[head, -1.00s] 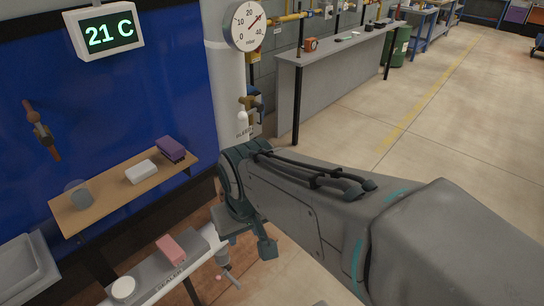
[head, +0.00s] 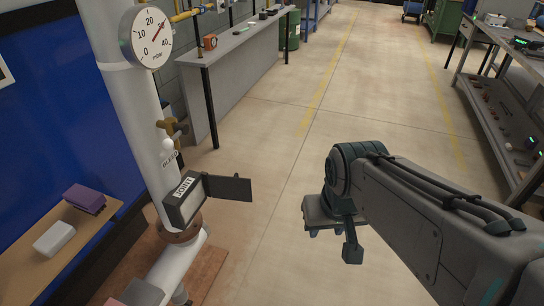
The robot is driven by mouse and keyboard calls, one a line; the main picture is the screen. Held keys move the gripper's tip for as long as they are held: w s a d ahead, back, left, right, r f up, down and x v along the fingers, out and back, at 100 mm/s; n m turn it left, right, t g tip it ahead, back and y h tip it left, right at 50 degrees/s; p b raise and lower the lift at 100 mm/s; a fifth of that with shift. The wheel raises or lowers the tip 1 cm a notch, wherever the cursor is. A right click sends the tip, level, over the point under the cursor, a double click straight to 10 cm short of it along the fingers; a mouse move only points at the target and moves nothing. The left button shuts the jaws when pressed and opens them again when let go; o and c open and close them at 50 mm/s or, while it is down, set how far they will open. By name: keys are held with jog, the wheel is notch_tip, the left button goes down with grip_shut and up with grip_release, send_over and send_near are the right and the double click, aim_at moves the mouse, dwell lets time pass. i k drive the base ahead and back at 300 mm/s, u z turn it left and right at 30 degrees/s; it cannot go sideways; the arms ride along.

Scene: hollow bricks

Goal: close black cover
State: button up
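The black cover (head: 230,188) is a flat dark flap on a small dark box labelled JOINT (head: 184,202), low on the white vertical pipe. The cover stands open, swung out to the right from the box's right edge. My gripper (head: 333,232) hangs in free air to the right of the cover in the head view, apart from it.
A pressure gauge (head: 146,38) and a brass valve (head: 173,127) are on the pipe above the box. A wooden shelf (head: 22,262) with a purple block and a white block is at left. A grey bench (head: 228,55) stands behind. The floor around my gripper is clear.

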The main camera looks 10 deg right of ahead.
aim_at(233, 188)
jog(key=z, duration=0.4)
jog(key=i, duration=2.65)
jog(key=u, duration=3.4)
jog(key=k, duration=0.25)
jog(key=u, duration=0.35)
